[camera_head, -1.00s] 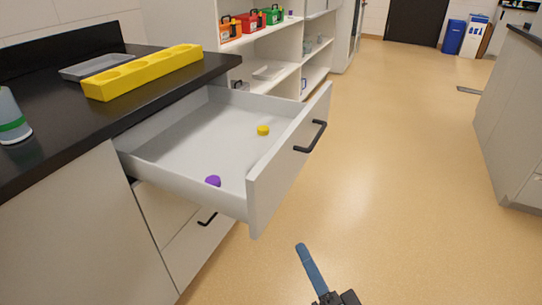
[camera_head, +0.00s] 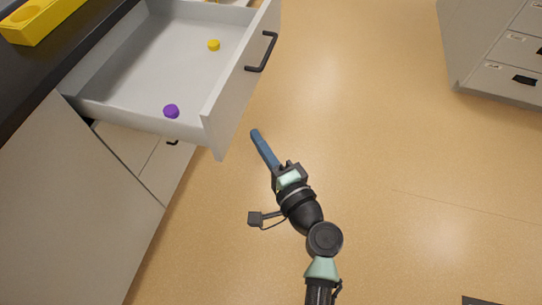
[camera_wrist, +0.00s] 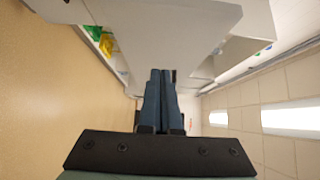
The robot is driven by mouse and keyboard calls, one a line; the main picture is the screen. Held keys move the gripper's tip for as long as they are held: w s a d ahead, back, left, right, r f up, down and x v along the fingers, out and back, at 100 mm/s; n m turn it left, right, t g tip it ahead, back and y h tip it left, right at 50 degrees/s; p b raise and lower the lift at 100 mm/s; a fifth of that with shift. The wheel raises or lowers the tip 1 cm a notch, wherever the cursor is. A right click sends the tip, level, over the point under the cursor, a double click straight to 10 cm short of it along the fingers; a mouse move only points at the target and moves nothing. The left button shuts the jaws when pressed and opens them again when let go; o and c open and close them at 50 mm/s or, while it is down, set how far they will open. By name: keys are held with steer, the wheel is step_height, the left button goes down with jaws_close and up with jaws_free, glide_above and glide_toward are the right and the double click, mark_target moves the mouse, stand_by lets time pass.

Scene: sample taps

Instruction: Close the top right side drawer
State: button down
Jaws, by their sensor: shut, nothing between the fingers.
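The top drawer (camera_head: 185,75) is pulled far out of the counter in the head view. Its grey front panel (camera_head: 232,90) carries a black bar handle (camera_head: 262,52). A purple cap (camera_head: 171,111) and a yellow cap (camera_head: 214,45) lie on the drawer floor. My gripper (camera_head: 255,134) is shut and empty, its blue fingers pointing up and left beside the near end of the drawer front, apart from it in the head view. In the wrist view the shut fingers (camera_wrist: 160,75) show with a large grey panel above, which I take to be the drawer.
A black counter top (camera_head: 60,72) with a yellow rack (camera_head: 35,20) stands at the left. A lower drawer with a black handle (camera_head: 172,142) shows underneath. A grey cabinet (camera_head: 490,50) stands at the upper right. The floor between is clear.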

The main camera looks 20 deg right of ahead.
mark_target(229, 119)
steer(key=shift+w+a, duration=1.75)
steer(key=shift+w, duration=0.25)
